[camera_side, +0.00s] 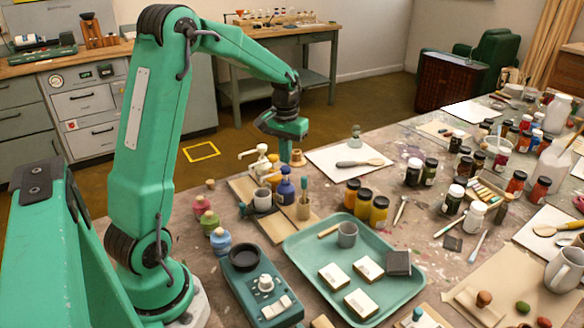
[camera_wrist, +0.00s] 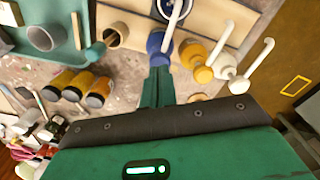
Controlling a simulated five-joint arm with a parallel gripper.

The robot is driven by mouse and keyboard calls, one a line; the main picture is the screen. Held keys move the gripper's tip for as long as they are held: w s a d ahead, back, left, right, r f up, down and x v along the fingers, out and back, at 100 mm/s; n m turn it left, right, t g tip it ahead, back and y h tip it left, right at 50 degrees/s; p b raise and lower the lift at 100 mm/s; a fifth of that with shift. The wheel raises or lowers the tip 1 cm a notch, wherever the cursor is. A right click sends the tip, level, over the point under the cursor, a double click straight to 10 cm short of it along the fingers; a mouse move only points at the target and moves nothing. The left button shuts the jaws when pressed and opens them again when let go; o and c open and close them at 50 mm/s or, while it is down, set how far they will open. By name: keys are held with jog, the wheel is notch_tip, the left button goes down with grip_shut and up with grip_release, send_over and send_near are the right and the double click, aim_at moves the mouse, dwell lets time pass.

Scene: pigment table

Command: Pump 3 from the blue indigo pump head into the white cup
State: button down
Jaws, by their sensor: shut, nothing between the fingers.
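The blue indigo pump (camera_side: 286,189) stands on a wooden board in the side view. In the wrist view its blue head (camera_wrist: 157,45) has a white spout reaching over the white cup (camera_wrist: 185,14), whose inside looks dark blue. The cup (camera_side: 263,202) stands beside the blue bottle in the side view. My gripper (camera_wrist: 158,70) is shut and empty, its green fingers pointing at the blue head. In the side view my gripper (camera_side: 286,150) is above the blue pump. Whether the fingertips touch the head cannot be told.
Yellow (camera_wrist: 198,62) and white (camera_wrist: 226,66) pumps stand close beside the blue one. A holder with a teal-handled tool (camera_side: 303,205) is to its right. Yellow-orange jars (camera_side: 362,205) and a green tray (camera_side: 405,310) lie further right. Lidded pots (camera_side: 208,222) stand left.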

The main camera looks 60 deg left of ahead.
jog(key=shift+f, duration=1.5)
jog(key=shift+r, duration=1.5)
jog(key=shift+r, duration=0.1)
notch_tip(320, 180, up, 6)
jog(key=shift+f, duration=0.1)
dwell(0.8)
